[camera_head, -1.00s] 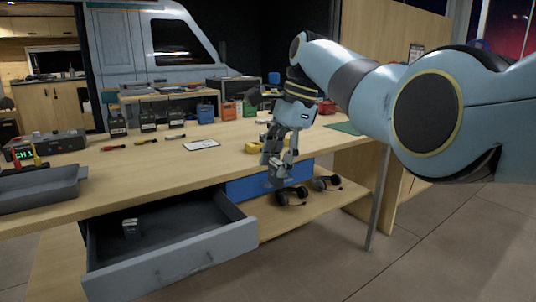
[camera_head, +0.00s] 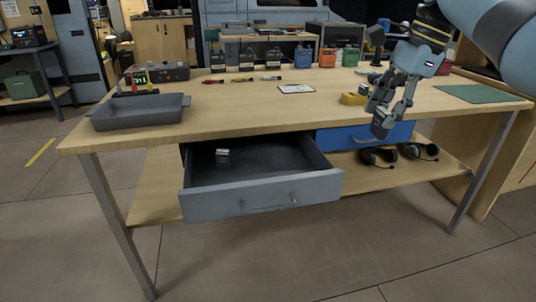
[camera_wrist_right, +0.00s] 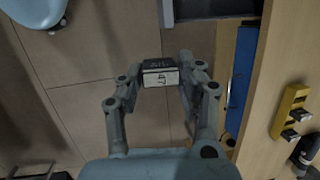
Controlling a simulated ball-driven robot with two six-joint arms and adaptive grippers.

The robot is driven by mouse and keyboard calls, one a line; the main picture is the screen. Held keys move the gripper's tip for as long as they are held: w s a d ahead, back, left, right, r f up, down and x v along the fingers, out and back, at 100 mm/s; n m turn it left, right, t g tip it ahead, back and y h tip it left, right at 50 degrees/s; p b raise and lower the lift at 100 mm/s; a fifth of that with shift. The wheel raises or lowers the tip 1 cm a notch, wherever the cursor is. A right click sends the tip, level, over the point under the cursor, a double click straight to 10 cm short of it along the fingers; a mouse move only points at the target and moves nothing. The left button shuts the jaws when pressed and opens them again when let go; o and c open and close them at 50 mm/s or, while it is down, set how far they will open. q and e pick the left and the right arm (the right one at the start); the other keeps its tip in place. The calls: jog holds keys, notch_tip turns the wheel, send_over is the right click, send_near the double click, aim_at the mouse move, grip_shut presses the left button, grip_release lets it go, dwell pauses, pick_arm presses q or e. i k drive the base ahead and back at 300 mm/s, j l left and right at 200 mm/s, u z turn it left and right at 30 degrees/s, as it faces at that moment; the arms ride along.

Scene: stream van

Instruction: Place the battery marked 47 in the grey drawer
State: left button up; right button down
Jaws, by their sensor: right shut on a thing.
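My right gripper (camera_head: 382,118) is shut on a small battery in front of the bench, near the blue drawer. In the right wrist view the battery (camera_wrist_right: 160,73) is black with a white label, between the fingertips of the gripper (camera_wrist_right: 160,82). The mark on the label is small and I cannot read it surely. The grey drawer (camera_head: 262,196) is pulled open under the bench, to the left of the gripper. Another small battery (camera_head: 223,158) stands inside it, towards the left.
The blue drawer (camera_head: 364,136) looks shut. A grey tray (camera_head: 140,117) and a yellow battery holder (camera_head: 353,99) are on the bench top (camera_head: 240,112). Headphones (camera_head: 378,157) lie on the shelf below. The air in front of the grey drawer is clear.

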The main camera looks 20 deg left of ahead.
aim_at(283, 166)
jog(key=i+l+u, duration=0.45)
jog(key=i+l, duration=0.35)
jog(key=l, duration=0.15)
